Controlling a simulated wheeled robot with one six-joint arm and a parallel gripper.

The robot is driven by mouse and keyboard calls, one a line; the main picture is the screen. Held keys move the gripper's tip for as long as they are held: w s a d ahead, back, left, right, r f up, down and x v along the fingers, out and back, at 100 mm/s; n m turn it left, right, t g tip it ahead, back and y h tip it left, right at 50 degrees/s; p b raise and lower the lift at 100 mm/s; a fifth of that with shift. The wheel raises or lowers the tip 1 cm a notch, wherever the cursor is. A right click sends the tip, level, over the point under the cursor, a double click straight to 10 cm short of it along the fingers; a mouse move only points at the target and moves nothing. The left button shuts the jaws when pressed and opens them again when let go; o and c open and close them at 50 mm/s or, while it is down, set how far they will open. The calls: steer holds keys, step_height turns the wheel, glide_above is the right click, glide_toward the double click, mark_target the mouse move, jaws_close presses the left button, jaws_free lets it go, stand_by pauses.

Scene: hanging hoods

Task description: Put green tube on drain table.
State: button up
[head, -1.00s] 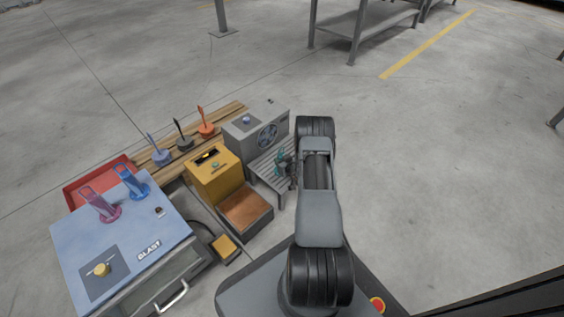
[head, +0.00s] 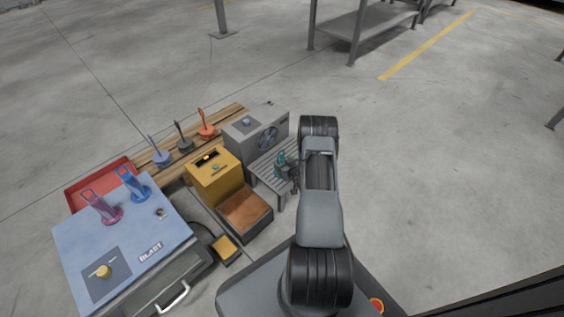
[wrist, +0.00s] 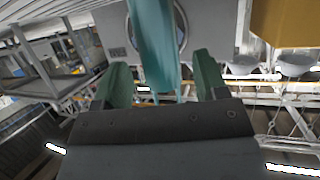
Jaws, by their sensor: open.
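The green tube (head: 281,159) stands on the slatted grey drain table (head: 266,176), next to the fan box. My gripper (head: 292,174) is just right of the tube, low over the table, partly hidden by my arm. In the wrist view the teal tube (wrist: 155,45) rises between my two green fingertips (wrist: 161,82). Gaps show on both sides of it, so the fingers are open around it and not closed on it. Its lower end is partly hidden behind the gripper body, so I cannot see its contact with the slats.
A grey fan box (head: 258,134) stands behind the drain table. A yellow box (head: 213,178) with a brown-topped tray is to its left. Several coloured handled pieces stand on a wooden rack (head: 226,116).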

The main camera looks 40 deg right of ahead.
steer(key=d+p+v, duration=0.1)
steer(key=p+v, duration=0.3)
steer(key=v, duration=0.5)
steer(key=w+a+r+g, duration=0.1)
steer(key=a+r+g, duration=0.15)
steer(key=r, duration=0.45)
steer(key=w+a+r+g+h, duration=0.1)
steer(key=w+a+r, duration=0.1)
steer(key=a+r, duration=0.35)
steer(key=w+a+r+g, duration=0.1)
steer(key=r+g, duration=0.1)
steer(key=r, duration=0.7)
steer(key=s+a+r+g+y, duration=0.1)
steer(key=s+a+r+g, duration=0.1)
steer(key=s+a+r, duration=0.4)
steer(key=s+a+r+n+g+y, duration=0.1)
steer(key=s+a+r+g, duration=0.2)
steer(key=s+a+r, duration=0.4)
steer(key=s+a, duration=0.4)
steer(key=s, duration=0.1)
steer(key=shift+s+a+r, duration=0.2)
steer(key=shift+s+a, duration=0.05)
steer(key=shift+a, duration=0.15)
steer(key=shift+r, duration=0.15)
step_height(320, 180, up, 39)
steer(key=p, duration=3.6)
steer(key=shift+s+a+t, duration=0.15)
steer(key=shift+a+t, duration=0.05)
steer(key=shift+t, duration=0.15)
